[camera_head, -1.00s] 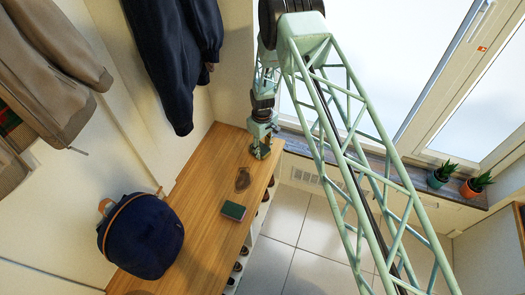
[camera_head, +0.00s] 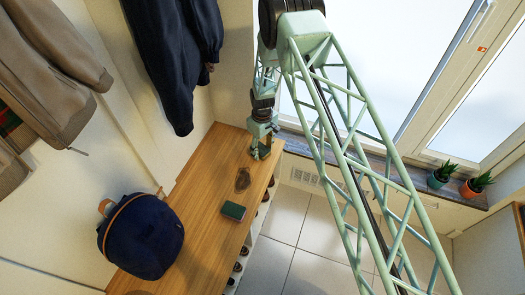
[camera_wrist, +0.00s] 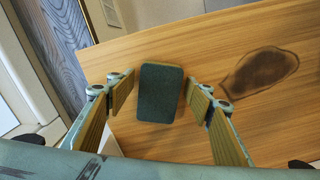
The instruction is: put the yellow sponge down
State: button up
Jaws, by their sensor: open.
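The sponge (camera_wrist: 158,92) lies on the wooden bench top (camera_wrist: 230,45) in the wrist view. Its dark green face is toward the camera, and a thin yellow edge shows at its top. My gripper (camera_wrist: 160,98) is open around it, with one finger on each side and a visible gap to both. In the head view my gripper (camera_head: 262,152) is low over the far end of the bench, near the window. I cannot make out the sponge there.
A dark oval mark (camera_wrist: 258,71) is on the bench right of the sponge. A small green book-like item (camera_head: 233,211) and a navy bag (camera_head: 142,236) are nearer on the bench. Jackets (camera_head: 172,60) hang at the wall. Potted plants (camera_head: 440,176) stand on the sill.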

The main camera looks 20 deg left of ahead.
aim_at(262, 150)
notch_tip(262, 150, up, 12)
jog(key=p, duration=0.2)
jog(key=shift+f, duration=0.15)
dwell(1.1)
